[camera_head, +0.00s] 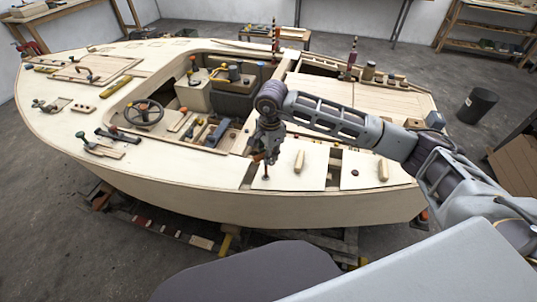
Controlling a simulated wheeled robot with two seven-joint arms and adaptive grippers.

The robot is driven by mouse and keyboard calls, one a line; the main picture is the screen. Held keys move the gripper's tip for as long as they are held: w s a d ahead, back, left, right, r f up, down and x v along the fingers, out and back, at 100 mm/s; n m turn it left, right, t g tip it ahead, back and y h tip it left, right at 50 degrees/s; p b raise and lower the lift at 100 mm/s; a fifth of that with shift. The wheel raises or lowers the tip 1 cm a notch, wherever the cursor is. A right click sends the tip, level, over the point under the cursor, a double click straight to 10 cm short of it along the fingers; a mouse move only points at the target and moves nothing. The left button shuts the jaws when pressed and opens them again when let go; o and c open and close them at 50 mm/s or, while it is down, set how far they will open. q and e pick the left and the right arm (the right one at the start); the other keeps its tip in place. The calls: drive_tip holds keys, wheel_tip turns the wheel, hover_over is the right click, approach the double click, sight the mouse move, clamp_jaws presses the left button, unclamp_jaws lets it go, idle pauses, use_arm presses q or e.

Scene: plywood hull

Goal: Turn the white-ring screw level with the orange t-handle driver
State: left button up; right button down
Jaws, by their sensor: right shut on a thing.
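My right gripper (265,153) points down over the near side of the plywood hull's deck. It is shut on the orange t-handle driver (258,157), whose orange handle shows small at the fingertips. A thin shaft runs down from there to a small dark spot on the pale deck panel. The white-ring screw cannot be made out at this size; the shaft tip hides what lies under it. My left gripper is not in view.
Wooden grips (299,161) stand on the deck panels right of the driver. A steering wheel (144,113) and the open cockpit lie to the left. Open slots cut the deck beside the panel. A dark bin (476,105) stands on the floor at right.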

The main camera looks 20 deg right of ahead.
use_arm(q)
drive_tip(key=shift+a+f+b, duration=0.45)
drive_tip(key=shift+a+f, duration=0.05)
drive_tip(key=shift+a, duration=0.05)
use_arm(e)
drive_tip(key=shift+d+f+n, duration=0.1)
drive_tip(key=shift+n, duration=0.3)
use_arm(q)
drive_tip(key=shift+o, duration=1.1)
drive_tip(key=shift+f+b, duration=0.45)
drive_tip(key=shift+b, duration=0.05)
use_arm(e)
drive_tip(key=shift+w+n, duration=0.1)
drive_tip(key=shift+n, duration=0.5)
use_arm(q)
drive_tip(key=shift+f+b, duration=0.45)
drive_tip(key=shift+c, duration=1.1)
use_arm(e)
drive_tip(key=shift+n, duration=0.6)
drive_tip(key=shift+w+n+b, duration=0.1)
drive_tip(key=shift+n+b, duration=0.4)
drive_tip(key=shift+n, duration=0.2)
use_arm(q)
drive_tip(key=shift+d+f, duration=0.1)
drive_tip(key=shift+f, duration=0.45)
